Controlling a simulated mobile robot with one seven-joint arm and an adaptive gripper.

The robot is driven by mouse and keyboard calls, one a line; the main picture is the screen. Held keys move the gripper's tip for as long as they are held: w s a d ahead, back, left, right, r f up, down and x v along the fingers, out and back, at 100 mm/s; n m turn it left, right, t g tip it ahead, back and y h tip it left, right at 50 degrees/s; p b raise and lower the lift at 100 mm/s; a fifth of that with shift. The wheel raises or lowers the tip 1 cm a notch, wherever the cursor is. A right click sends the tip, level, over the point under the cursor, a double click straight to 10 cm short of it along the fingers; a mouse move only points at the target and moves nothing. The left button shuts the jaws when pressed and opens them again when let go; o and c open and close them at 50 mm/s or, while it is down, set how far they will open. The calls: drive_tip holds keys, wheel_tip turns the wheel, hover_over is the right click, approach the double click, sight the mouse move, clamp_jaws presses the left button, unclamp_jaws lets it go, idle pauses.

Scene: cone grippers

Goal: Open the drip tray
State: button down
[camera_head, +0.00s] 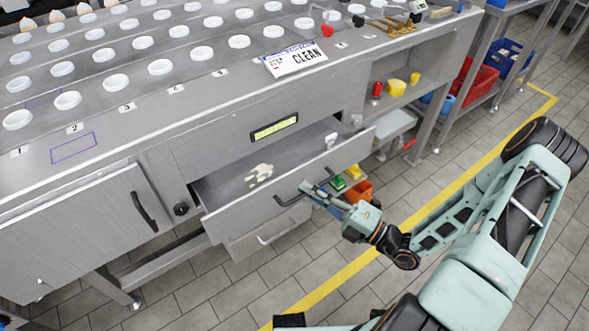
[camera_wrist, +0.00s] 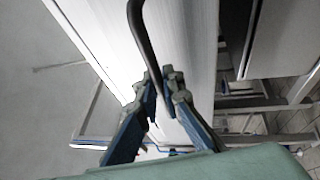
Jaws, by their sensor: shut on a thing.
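The drip tray (camera_head: 228,188) is a wide metal drawer under the counter, standing pulled out, with a pale spill on its floor. Its dark bar handle (camera_head: 290,199) is on the front panel and also shows in the wrist view (camera_wrist: 147,42). The exact contact is partly hidden by the fingers.
A cabinet door with a dark handle (camera_head: 144,211) is left of the tray. A lower drawer (camera_head: 268,237) sits beneath it. White cups and a CLEAN sign (camera_head: 296,59) are on the counter. The tiled floor in front is clear.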

drive_tip(key=s+d+p, duration=0.1)
drive_tip(key=s+d, duration=0.6)
drive_tip(key=s, duration=0.4)
drive_tip(key=shift+d, duration=0.3)
drive_tip(key=shift+s, duration=0.1)
drive_tip(key=c, duration=2.3)
unclamp_jaws()
drive_tip(key=shift+d, duration=0.1)
drive_tip(key=v, duration=1.1)
drive_tip(key=shift+s+d+f, duration=0.15)
drive_tip(key=shift+s+d, duration=0.1)
drive_tip(key=shift+d, duration=0.05)
